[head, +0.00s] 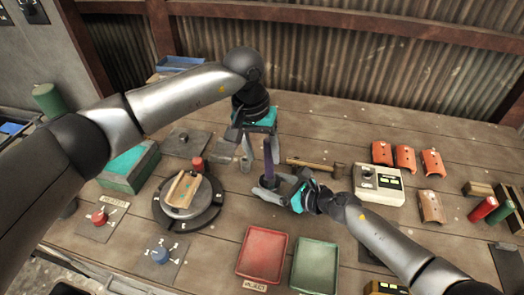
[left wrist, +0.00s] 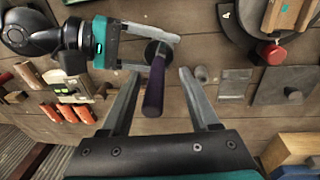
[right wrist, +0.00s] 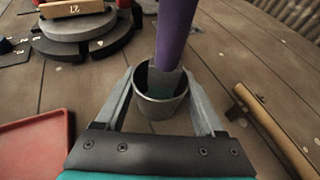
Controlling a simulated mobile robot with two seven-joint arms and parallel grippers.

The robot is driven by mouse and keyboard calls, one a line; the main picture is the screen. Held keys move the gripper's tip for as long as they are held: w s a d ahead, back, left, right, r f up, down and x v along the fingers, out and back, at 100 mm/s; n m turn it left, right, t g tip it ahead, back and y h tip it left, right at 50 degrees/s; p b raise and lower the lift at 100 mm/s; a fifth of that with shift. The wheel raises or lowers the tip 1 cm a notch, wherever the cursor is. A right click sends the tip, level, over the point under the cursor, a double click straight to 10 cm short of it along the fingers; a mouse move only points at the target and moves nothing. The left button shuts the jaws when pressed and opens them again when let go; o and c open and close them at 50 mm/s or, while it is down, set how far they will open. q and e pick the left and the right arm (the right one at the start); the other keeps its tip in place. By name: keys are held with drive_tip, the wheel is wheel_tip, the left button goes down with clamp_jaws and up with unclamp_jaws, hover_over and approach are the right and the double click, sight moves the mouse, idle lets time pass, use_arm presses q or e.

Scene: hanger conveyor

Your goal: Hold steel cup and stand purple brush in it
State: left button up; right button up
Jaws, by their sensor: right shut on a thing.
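The steel cup (right wrist: 160,99) stands on the bench between the fingers of my right gripper (right wrist: 159,76), which is shut on it. In the head view my right gripper (head: 274,188) reaches the cup from the right. The purple brush (head: 269,158) stands nearly upright, its lower end inside the cup; it also shows in the right wrist view (right wrist: 175,32). My left gripper (head: 248,141) is above and behind the cup. In the left wrist view its fingers are spread apart, with the purple brush (left wrist: 154,88) showing between them and clear of both.
A wooden mallet (head: 312,164) lies right of the cup. A round turntable (head: 188,207) stands to the left. A red tray (head: 262,253) and a green tray (head: 314,265) lie in front. A small metal cylinder (head: 245,164) stands close left of the brush.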

use_arm(q)
wheel_tip(320, 180, up, 12)
drive_tip(key=a, duration=0.1)
drive_tip(key=shift+s+a, duration=0.3)
drive_tip(key=shift+a, duration=0.05)
idle(0.4)
use_arm(e)
drive_tip(key=o, duration=1.4)
drive_tip(key=v, duration=1.2)
drive_tip(key=shift+s+f, duration=0.1)
use_arm(q)
drive_tip(key=shift+f, duration=0.1)
use_arm(e)
drive_tip(key=shift+s, duration=0.1)
